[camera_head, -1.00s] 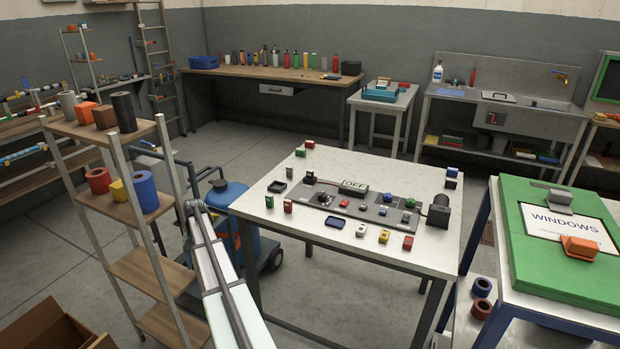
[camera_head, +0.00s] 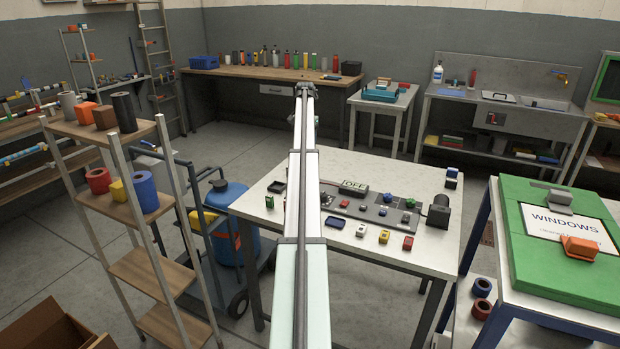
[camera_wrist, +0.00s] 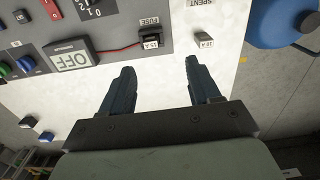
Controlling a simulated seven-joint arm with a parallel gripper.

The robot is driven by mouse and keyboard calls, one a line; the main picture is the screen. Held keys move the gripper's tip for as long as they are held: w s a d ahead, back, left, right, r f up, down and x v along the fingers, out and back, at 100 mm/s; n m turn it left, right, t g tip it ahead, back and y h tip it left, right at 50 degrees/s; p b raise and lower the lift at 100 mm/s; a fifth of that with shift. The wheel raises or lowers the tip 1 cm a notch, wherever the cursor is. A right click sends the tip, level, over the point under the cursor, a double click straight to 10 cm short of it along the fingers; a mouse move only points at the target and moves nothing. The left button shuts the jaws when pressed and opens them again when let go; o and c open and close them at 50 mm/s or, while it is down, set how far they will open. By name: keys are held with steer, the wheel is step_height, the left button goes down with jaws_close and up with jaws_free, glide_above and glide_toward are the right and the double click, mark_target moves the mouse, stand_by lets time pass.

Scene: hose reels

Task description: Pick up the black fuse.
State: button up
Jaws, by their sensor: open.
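In the wrist view, a black fuse (camera_wrist: 151,38) with a white 15 A label sits by the edge of the grey panel (camera_wrist: 112,48), under a FUSE sign. A red wire runs from its side to the OFF display (camera_wrist: 71,57). My gripper (camera_wrist: 159,63) is open and empty, its two dark fingers apart and pointing toward the panel side. The fuse lies just beyond the left fingertip, apart from it. In the head view, my arm hides the fuse and the gripper.
A small grey block (camera_wrist: 203,39) lies by the SPENT sign, beyond the right finger. Two small blocks, black-topped (camera_wrist: 46,137) and blue-topped (camera_wrist: 28,121), stand left. The white tabletop (camera_head: 375,258) ends near the blue tank (camera_head: 229,207). Coloured blocks line the table's front.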

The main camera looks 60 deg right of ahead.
steer(key=f, duration=0.2)
steer(key=s+d+f, duration=0.1)
steer(key=f, duration=0.5)
steer(key=shift+s+d+f, duration=0.15)
steer(key=shift+s, duration=0.05)
steer(key=shift+s+a+f, duration=0.15)
steer(key=shift+f, duration=0.85)
steer(key=shift+s+a+f, duration=0.1)
steer(key=shift+f, duration=1.45)
steer(key=shift+c, duration=0.4)
jaws_close()
